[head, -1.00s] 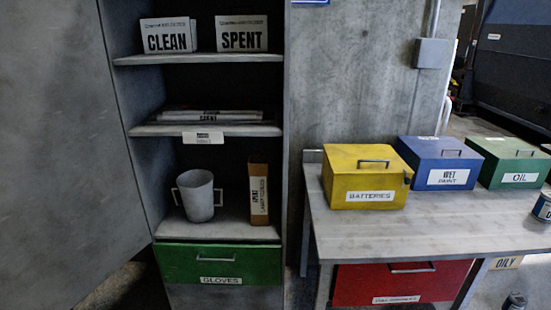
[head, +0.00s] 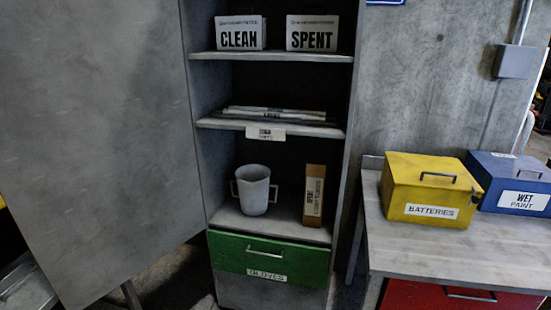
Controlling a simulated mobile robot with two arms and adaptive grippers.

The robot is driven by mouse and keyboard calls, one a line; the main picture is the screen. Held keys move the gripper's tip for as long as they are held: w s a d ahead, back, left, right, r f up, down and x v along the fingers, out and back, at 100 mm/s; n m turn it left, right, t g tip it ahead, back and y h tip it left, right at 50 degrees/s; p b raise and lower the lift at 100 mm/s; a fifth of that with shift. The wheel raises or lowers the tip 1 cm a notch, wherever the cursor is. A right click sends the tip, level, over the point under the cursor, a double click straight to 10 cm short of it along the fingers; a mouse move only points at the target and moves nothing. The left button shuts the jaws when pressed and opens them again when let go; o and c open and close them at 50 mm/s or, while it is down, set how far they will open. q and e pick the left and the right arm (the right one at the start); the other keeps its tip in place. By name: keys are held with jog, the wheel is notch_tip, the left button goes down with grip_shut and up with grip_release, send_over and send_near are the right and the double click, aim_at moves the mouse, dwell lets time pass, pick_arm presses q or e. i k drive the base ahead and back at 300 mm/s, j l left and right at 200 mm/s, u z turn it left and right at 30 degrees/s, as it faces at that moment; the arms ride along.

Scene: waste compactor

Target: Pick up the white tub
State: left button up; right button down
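The white tub (head: 254,192) looks like a pale grey-white open bucket with a handle on each side. It stands upright on the lowest open shelf (head: 285,230) of a grey cabinet, above a green drawer marked GLOVES. It is to the left of a brown upright box (head: 315,196) and apart from it. Neither of my grippers shows in the head view.
The cabinet door (head: 105,150) stands open at the left. Shelves above hold CLEAN (head: 240,33) and SPENT (head: 312,33) boxes and a flat stack of tubes (head: 275,115). At right, a workbench (head: 420,248) carries yellow (head: 425,190) and blue (head: 505,183) boxes.

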aim_at(254, 191)
jog(key=i+l, duration=0.15)
jog(key=i, duration=0.4)
jog(key=i+l+u, duration=0.1)
jog(key=i, duration=0.4)
